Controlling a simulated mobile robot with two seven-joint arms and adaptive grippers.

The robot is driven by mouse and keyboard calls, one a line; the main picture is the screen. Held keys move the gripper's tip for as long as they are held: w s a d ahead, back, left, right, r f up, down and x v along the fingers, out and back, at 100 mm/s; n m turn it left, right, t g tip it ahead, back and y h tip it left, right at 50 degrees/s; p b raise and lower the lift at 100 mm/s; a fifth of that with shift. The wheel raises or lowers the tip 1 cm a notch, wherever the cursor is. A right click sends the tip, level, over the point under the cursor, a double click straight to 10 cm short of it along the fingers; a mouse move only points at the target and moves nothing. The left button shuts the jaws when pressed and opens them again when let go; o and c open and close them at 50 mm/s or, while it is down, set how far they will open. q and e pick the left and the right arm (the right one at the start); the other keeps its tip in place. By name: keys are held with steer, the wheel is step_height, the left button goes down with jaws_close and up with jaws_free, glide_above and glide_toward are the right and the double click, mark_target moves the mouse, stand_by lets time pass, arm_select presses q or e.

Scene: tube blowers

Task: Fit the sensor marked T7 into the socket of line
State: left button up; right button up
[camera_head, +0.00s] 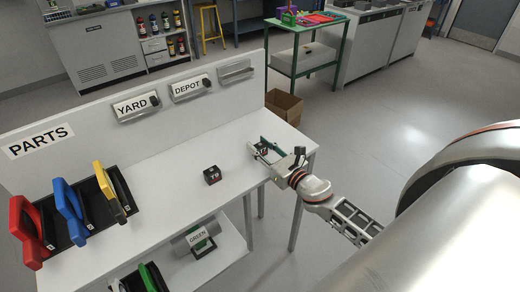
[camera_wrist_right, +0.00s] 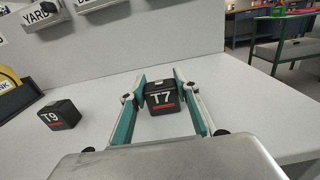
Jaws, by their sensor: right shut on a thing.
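The sensor marked T7 (camera_head: 263,151) is a small black cube with a red stripe, near the right end of the white bench. In the right wrist view T7 (camera_wrist_right: 162,98) sits between the fingers of my right gripper (camera_wrist_right: 160,85), which is shut on it. A like cube marked T9 (camera_head: 212,175) stands to its left on the bench, apart from the gripper. On the back panel are metal holders labelled YARD (camera_head: 132,107) and DEPOT (camera_head: 187,88), each with a black piece at its right end. A third holder (camera_head: 236,72) shows no label. My left gripper is out of view.
Red, blue and yellow items stand in a black rack (camera_head: 92,218) at the left, below a PARTS sign (camera_head: 38,140). A lower shelf (camera_head: 225,250) holds a GREEN-labelled part. The bench between rack and T9 is clear. A cardboard box (camera_head: 284,106) stands behind the bench.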

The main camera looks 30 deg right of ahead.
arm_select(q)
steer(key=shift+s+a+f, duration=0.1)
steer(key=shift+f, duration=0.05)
arm_select(e)
steer(key=shift+r, duration=0.15)
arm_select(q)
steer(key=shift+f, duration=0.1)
arm_select(e)
steer(key=shift+f, duration=0.2)
steer(key=o, duration=1.1)
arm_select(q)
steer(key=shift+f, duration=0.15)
